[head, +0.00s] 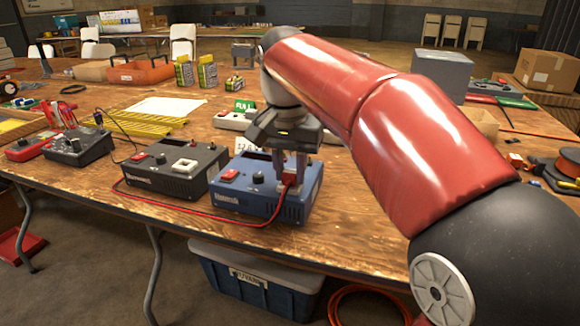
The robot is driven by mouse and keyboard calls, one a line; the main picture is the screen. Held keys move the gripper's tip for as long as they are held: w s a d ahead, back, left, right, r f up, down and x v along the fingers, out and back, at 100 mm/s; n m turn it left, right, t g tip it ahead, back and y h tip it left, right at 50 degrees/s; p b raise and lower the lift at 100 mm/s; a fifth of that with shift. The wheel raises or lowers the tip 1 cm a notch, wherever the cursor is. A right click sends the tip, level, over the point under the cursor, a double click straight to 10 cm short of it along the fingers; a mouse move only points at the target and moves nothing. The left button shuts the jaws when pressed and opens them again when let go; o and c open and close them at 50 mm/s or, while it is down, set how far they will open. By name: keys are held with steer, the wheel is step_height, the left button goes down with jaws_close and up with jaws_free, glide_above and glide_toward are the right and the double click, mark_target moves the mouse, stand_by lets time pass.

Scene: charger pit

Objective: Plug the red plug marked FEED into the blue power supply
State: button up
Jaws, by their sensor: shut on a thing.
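The blue power supply (250,200) stands near the table's front edge, with a red switch and a black knob on its sloped panel. My gripper (288,178) points down over the right part of this supply. It is shut on a red plug (291,179), which is small and partly hidden by the fingers. The plug is at the supply's right top side; I cannot tell whether it is in a socket or just above. No marking on it is readable. A red cable (200,211) runs from it leftward along the table's front.
A black power supply (178,175) stands just left of the blue one. Smaller red (27,149) and dark (78,147) boxes stand further left. A white power strip (232,121) lies behind my gripper. My arm covers much of the table's right.

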steer(key=o, duration=1.4)
steer(key=shift+r+p, duration=0.9)
steer(key=shift+r, duration=2.9)
